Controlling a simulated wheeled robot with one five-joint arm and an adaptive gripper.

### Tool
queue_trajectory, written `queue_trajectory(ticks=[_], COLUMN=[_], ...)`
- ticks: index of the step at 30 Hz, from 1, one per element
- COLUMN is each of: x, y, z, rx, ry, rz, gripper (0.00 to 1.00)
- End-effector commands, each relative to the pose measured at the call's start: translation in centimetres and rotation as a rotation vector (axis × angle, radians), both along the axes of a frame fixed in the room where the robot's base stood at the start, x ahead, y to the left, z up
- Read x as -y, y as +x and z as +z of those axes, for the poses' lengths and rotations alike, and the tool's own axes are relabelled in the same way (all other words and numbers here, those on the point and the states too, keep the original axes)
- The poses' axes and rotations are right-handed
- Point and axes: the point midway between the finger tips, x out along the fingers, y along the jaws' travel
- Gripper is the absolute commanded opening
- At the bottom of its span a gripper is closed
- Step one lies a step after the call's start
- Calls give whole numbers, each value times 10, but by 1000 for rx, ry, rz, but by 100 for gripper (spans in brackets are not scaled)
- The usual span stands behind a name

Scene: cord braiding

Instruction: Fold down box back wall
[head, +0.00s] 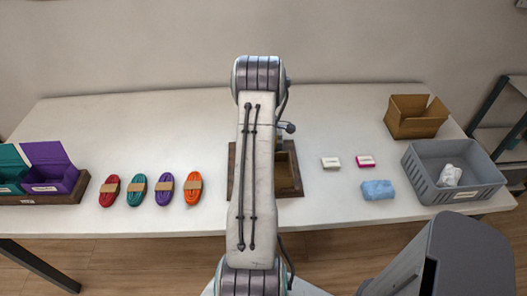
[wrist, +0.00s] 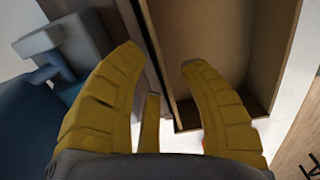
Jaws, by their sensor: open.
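A brown open box (head: 287,172) sits on a dark wooden base (head: 288,194) in the middle of the table. My arm hides much of it in the head view. In the wrist view the box (wrist: 225,45) shows its tan inside. I cannot tell whether either finger touches the wall. The head view hides my gripper.
Red, teal, purple and orange cord bundles (head: 164,188) lie left of the box. Teal and purple boxes (head: 48,168) stand far left. A blue cloth (head: 378,189), small labelled blocks (head: 331,162), a grey crate (head: 480,178) and a cardboard box (head: 416,117) are at right.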

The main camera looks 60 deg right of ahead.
Motion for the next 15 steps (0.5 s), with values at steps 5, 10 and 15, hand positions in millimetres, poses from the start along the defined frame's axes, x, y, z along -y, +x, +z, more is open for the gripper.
queue_trajectory(ticks=[5, 10, 15], x=[0, 0, 0], y=[0, 0, 0], z=[-8, -9, -9], rx=[-1, 0, 0], ry=[1, 0, 0], rz=[0, 0, 0], gripper=[39, 39, 39])
